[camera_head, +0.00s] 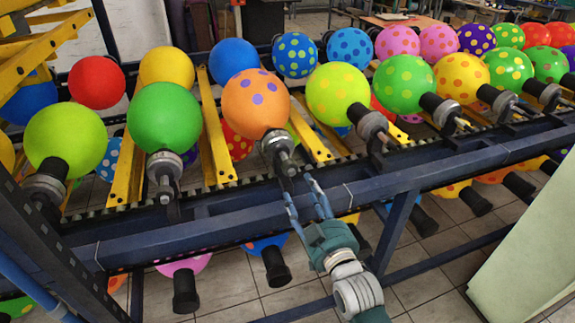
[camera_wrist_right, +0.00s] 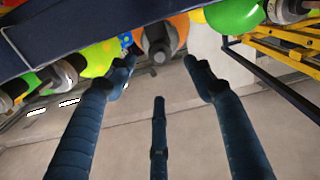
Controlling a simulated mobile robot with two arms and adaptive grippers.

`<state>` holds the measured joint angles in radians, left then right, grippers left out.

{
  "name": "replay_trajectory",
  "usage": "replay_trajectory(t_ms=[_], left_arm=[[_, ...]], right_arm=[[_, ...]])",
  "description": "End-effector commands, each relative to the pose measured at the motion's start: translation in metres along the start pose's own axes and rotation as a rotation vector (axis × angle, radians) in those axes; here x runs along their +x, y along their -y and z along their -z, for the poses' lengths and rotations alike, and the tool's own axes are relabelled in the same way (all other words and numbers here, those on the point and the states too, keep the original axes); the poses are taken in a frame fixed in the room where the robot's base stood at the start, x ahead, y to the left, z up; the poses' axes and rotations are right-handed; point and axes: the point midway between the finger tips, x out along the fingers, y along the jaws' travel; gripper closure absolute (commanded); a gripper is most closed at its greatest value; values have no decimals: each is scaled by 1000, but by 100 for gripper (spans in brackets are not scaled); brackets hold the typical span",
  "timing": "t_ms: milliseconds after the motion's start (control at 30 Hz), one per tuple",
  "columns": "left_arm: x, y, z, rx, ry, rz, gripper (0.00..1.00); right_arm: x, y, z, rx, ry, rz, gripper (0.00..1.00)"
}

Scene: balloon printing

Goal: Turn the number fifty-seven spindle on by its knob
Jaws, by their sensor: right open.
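An orange balloon with purple spots (camera_head: 257,103) sits on a grey spindle (camera_head: 278,146) whose small dark knob (camera_head: 287,170) points toward me. No number can be read on any spindle, so I cannot tell which is fifty-seven. My right gripper (camera_head: 302,190) is open and empty, its fingers pointing up the frame just below and right of that knob. In the right wrist view, the spread fingers (camera_wrist_right: 158,75) face the same spindle (camera_wrist_right: 156,42) and orange balloon (camera_wrist_right: 180,28), apart from them. My left gripper is not in view.
A dark blue rail (camera_head: 230,222) runs in front of the spindles, close to my right gripper. Neighbouring spindles carry a green balloon (camera_head: 165,117) and a yellow-green spotted one (camera_head: 338,93). Yellow bars (camera_head: 215,140) stand between rows. A pale green panel (camera_head: 525,260) stands at lower right.

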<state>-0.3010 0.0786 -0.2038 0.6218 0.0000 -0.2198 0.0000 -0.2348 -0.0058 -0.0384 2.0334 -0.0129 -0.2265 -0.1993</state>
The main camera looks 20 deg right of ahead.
Motion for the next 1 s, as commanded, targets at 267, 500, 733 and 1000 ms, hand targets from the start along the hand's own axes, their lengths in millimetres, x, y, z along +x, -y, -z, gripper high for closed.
replay_trajectory(t_ms=[267,500,733,1000], left_arm=[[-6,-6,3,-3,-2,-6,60],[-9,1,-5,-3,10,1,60],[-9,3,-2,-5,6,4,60],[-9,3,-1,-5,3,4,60]], right_arm=[[48,0,2,2,-1,0,48],[88,1,0,2,0,1,48],[103,1,0,2,1,1,48],[104,1,-1,2,1,1,50]])
